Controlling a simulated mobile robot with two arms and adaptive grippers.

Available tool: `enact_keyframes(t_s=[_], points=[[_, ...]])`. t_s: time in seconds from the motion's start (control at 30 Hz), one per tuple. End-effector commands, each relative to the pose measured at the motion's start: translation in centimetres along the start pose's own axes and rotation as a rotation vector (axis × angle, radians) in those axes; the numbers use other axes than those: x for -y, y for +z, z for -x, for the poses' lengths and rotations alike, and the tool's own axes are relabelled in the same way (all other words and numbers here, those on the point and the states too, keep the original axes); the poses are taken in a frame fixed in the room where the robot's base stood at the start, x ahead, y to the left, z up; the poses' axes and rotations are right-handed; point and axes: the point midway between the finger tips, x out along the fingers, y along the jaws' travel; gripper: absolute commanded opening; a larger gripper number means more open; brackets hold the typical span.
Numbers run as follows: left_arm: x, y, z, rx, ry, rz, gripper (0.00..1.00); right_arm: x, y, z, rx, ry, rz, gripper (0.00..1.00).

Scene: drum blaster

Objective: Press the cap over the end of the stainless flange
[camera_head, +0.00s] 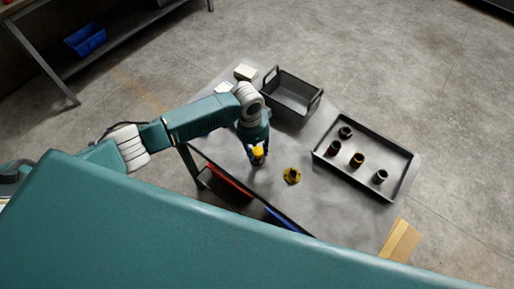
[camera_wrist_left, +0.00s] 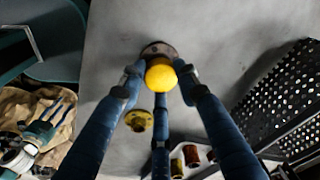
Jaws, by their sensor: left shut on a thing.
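My left gripper (camera_wrist_left: 160,78) is shut on a yellow cap (camera_wrist_left: 160,74), its blue fingers around it. In the head view the gripper (camera_head: 257,150) points down at the table, with the cap (camera_head: 258,152) at its tip. A dark greyish round flange (camera_wrist_left: 158,47) shows just behind the cap in the wrist view, partly hidden by it. It also shows below the cap in the head view (camera_head: 257,162). I cannot tell whether cap and flange touch. A separate brass-coloured flange (camera_head: 291,175) lies to the right; it also shows in the wrist view (camera_wrist_left: 139,120). My right gripper is out of view.
A shallow black tray (camera_head: 405,154) with several small cylindrical fittings stands on the grey table (camera_head: 300,206) at the right. A dark open crate (camera_head: 292,97) stands at the back. Small pale blocks (camera_head: 245,72) lie left of the crate. The table between flanges and tray is clear.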

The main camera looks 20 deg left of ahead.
Motion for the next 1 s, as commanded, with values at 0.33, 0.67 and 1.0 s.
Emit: enact_keyframes(t_s=[0.33,0.67,1.0], points=[[0.02,-0.03,0.01,-0.001,0.000,0.000,0.19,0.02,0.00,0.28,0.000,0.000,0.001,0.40],[0.01,-0.02,-0.09,-0.001,0.000,0.000,0.19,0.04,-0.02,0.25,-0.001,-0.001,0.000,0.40],[0.03,0.05,-0.74,-0.001,0.000,0.001,0.19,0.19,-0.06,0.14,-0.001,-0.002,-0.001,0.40]])
